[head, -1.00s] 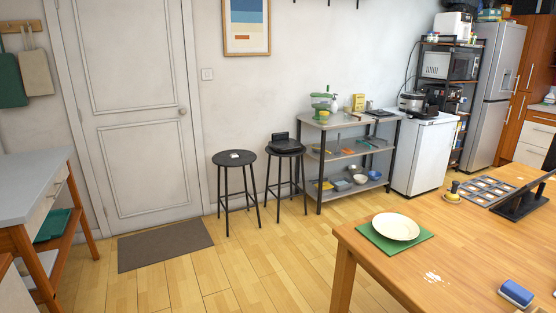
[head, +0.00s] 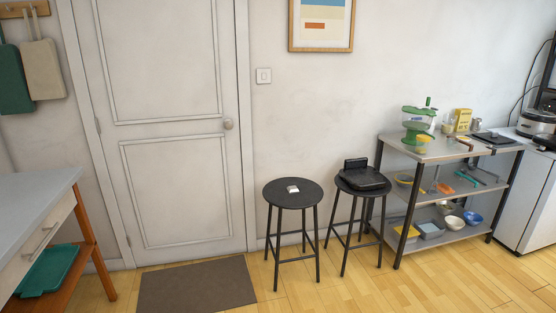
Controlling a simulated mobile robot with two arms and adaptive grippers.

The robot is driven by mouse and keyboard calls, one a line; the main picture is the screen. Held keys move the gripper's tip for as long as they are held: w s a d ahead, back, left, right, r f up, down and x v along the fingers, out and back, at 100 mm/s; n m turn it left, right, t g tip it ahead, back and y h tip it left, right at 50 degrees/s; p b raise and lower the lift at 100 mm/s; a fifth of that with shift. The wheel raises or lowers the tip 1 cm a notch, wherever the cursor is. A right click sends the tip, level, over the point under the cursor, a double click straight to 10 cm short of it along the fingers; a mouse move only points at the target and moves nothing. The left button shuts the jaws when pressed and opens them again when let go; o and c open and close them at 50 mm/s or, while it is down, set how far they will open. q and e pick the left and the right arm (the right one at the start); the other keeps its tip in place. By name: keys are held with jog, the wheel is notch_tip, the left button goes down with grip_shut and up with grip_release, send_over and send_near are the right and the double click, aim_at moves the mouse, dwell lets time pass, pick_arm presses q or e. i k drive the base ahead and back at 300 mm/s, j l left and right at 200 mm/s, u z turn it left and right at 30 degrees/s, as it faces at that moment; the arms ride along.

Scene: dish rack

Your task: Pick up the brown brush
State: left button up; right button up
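I cannot make out a brown brush for certain in the head view. The metal shelf unit (head: 440,154) at the right holds several small items. On its top, a small brownish item (head: 465,144) lies near the front edge, too small to identify. An orange item (head: 445,188) lies on the middle shelf. Neither of my grippers is in view.
Two black stools, one with a small white object (head: 293,188) and one with a black device (head: 362,177), stand left of the shelf unit. A grey-topped side table (head: 36,198) is at the left. A brown mat (head: 197,286) lies before the door (head: 170,130). Wooden floor is clear in front.

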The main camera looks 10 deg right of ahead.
aim_at(471, 146)
jog(key=i+z, duration=0.2)
jog(key=i, duration=0.25)
jog(key=i+z, duration=0.25)
jog(key=i, duration=0.2)
jog(key=i+j+z, duration=0.2)
jog(key=i, duration=0.2)
jog(key=i+j+z, duration=0.2)
jog(key=i, duration=0.25)
jog(key=i+l+z, duration=0.2)
jog(key=i+z, duration=0.25)
jog(key=i, duration=0.15)
jog(key=i+z, duration=0.45)
jog(key=i, duration=0.15)
jog(key=i+l, duration=0.65)
jog(key=i+l+u, duration=0.15)
jog(key=i+l, duration=0.5)
jog(key=l, duration=0.15)
